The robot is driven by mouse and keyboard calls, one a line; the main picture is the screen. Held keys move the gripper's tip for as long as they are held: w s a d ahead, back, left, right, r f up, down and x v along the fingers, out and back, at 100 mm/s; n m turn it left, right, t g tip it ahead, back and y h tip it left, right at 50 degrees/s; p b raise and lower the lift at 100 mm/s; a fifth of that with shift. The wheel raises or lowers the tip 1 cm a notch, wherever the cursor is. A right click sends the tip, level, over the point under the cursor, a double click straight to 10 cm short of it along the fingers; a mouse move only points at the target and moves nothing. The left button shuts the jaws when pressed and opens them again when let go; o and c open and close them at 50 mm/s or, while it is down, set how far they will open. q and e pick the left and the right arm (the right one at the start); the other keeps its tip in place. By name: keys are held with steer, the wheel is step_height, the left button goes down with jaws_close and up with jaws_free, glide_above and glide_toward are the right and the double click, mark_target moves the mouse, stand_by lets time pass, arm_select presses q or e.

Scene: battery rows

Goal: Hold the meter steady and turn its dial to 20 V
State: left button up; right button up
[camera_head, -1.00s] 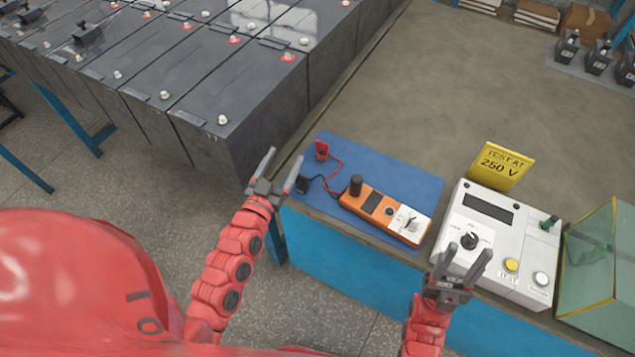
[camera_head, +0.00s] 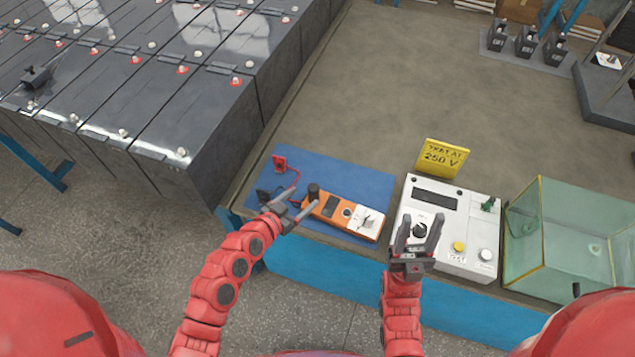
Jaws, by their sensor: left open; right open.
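The orange meter (camera_head: 328,210) lies on a blue mat (camera_head: 345,174) near the bench's front edge. It has a dark screen, a black knob standing at its left end and a white panel with a dial (camera_head: 367,221) at its right end. Red and black leads lie at its left. My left gripper (camera_head: 298,206) is open at the meter's left end, its fingers pointing right; I cannot tell whether they touch it. My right gripper (camera_head: 419,236) is open and empty, in front of the white tester, right of the meter.
The white tester box (camera_head: 462,213) with a knob and buttons stands right of the mat, a yellow "TEST AT 250 V" sign (camera_head: 443,157) behind it. A glass tank (camera_head: 572,262) is further right. Large batteries (camera_head: 205,120) fill the left. The bench behind the mat is clear.

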arm_select(q)
steer(key=x, duration=0.9)
steer(key=shift+w+d+p, duration=0.2)
steer(key=shift+p, duration=0.2)
jaws_close()
stand_by(0.8)
